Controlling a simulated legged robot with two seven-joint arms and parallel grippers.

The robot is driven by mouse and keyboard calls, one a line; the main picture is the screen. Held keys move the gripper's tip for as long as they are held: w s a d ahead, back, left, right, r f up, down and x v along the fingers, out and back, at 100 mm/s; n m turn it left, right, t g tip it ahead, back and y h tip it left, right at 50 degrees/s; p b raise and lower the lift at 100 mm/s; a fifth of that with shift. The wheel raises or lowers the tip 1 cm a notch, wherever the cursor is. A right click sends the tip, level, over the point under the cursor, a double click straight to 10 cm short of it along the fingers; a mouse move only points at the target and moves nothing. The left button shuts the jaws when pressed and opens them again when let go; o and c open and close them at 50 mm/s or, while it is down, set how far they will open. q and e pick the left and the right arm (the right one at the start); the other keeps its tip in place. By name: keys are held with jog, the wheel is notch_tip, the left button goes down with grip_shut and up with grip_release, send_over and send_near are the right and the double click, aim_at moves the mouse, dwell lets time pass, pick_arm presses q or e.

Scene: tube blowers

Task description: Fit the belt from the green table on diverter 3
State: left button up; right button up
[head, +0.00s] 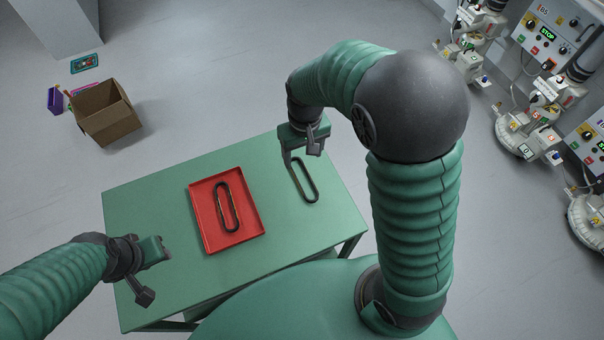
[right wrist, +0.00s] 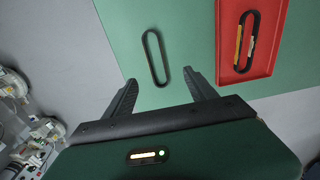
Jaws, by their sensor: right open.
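A dark oval belt (head: 311,182) lies flat on the bare right part of the green table (head: 150,205). In the right wrist view this belt (right wrist: 148,60) lies beyond the fingertips, roughly centred between them. My right gripper (head: 296,165) is above it, with its fingers apart and empty in the wrist view (right wrist: 160,88). A second dark belt (head: 220,208) lies in a red tray (head: 252,226) on the table; coloured marks show at it in the wrist view (right wrist: 239,45). My left gripper (head: 160,252) is over the table's left end; its finger gap is unclear.
Several white machines with control panels (head: 545,35) stand at the upper right; I cannot tell which is diverter 3. An open cardboard box (head: 108,120) and small coloured items are on the floor at the upper left. Floor between table and machines is clear.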

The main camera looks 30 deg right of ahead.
jog(key=w+r, duration=0.1)
jog(key=w, duration=0.1)
send_over(303, 178)
jog(key=a, duration=0.1)
jog(key=f, duration=1.1)
jog(key=shift+s+f, duration=0.2)
jog(key=f, duration=0.3)
jog(key=d+f, duration=0.1)
jog(key=f, duration=0.1)
jog(key=shift+w+f, duration=0.2)
jog(key=shift+w, duration=0.05)
jog(key=shift+s+a+r, duration=0.1)
grip_shut()
